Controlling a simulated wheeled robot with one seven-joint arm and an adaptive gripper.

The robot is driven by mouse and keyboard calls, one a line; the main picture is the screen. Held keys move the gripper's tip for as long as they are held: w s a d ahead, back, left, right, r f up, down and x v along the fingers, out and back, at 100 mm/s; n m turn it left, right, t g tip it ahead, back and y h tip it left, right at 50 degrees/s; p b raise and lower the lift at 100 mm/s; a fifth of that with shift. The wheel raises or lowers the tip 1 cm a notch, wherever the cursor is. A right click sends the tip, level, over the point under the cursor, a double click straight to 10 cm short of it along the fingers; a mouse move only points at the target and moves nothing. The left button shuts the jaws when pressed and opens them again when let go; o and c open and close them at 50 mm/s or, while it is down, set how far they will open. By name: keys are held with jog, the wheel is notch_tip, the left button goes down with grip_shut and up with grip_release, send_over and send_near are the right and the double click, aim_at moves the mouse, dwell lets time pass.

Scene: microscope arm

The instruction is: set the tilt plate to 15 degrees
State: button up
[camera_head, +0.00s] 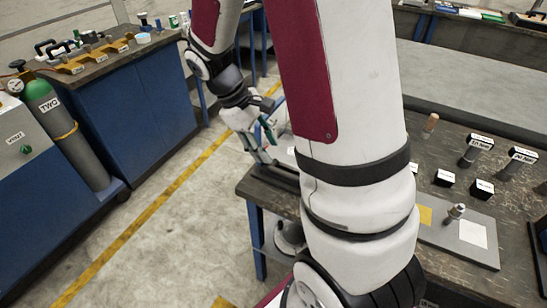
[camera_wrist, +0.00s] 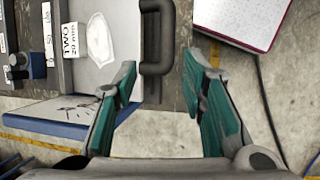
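My gripper (camera_wrist: 160,66) is open, with its two teal fingers apart. In the wrist view, a dark handle-like bar (camera_wrist: 156,42) lies between and just beyond the fingertips; I cannot tell whether they touch it. The bar stands at the edge of a grey plate (camera_wrist: 128,45) with a pale patch, which may be the tilt plate. Its angle cannot be read. In the head view my gripper (camera_head: 266,143) is at the left end of the dark bench (camera_head: 262,190), and my arm hides much of the area behind it.
A label reading "TWO 20 mm" (camera_wrist: 71,40) and a dark knob (camera_wrist: 17,68) are left of the plate. Labelled blocks (camera_head: 444,178) and cylinders (camera_head: 470,155) stand on the bench's right side. The floor (camera_head: 180,190) between is clear.

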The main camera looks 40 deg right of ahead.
jog(key=shift+v, duration=2.55)
jog(key=shift+d, duration=0.1)
jog(key=shift+r, duration=0.1)
jog(key=s+a+r+m+t+y, duration=0.1)
jog(key=s+a+r+m+t, duration=0.1)
jog(key=s+a+r+t, duration=0.2)
jog(key=s+a+r+m+t+y, duration=0.1)
jog(key=s+a+r+t+y, duration=0.1)
jog(key=s+a+r, duration=0.5)
jog(key=shift+s+a+r+m+t+y, duration=0.35)
jog(key=shift+s+a+t, duration=0.6)
jog(key=shift+s, duration=1.35)
jog(key=shift+f, duration=0.1)
